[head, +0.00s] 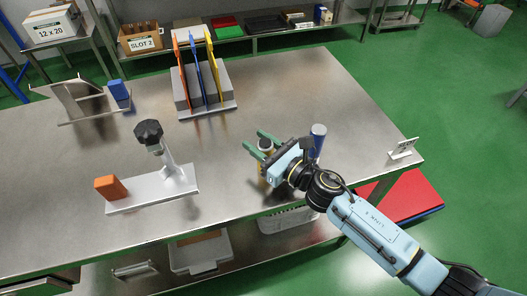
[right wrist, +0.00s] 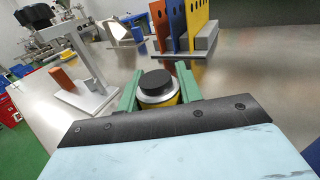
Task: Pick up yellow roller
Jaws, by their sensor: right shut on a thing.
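The yellow roller (right wrist: 172,98) stands between the two green fingers of my right gripper (right wrist: 160,92) in the right wrist view, with a dark cap and a pale rim on top. In the head view the roller (head: 264,147) is partly hidden by my right gripper (head: 258,144), which is shut on it. The roller looks upright at the table's front right part; I cannot tell whether it touches the table. My left gripper does not show.
A blue roller (head: 318,138) stands close to the right of my gripper. A stand with a black knob (head: 148,133) and an orange block (head: 110,187) are at left. A rack with coloured plates (head: 208,104) is behind. A small white bracket (head: 404,150) sits near the right edge.

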